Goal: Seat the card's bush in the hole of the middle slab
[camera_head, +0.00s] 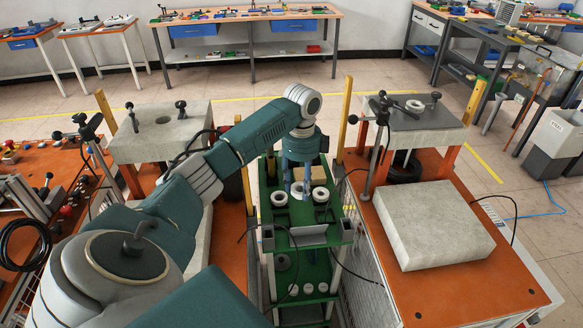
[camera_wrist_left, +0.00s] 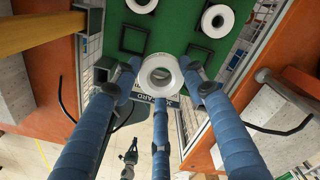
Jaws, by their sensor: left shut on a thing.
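My left gripper (camera_head: 298,192) points down over the green cart (camera_wrist_left: 185,45). In the left wrist view its blue fingers (camera_wrist_left: 162,88) are closed around a white ring-shaped bush (camera_wrist_left: 160,73). A label with partly hidden lettering that seems to read "CARD" shows just below this bush. Whether the bush is clear of the cart top I cannot tell. A pale concrete slab (camera_head: 140,143) at the left has a dark round hole (camera_head: 163,120). A slab (camera_head: 433,133) at the right carries a dark plate with a white ring (camera_head: 415,105). Which slab is the middle one is unclear. My right gripper is out of view.
Other white bushes (camera_head: 279,198) (camera_head: 320,195) sit on the cart top near the gripper. A pale block (camera_head: 430,225) lies on the orange table (camera_head: 455,285) at the right. Yellow posts (camera_head: 345,115) and clamp stands (camera_head: 380,135) rise beside the slabs. Black cables hang around the cart.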

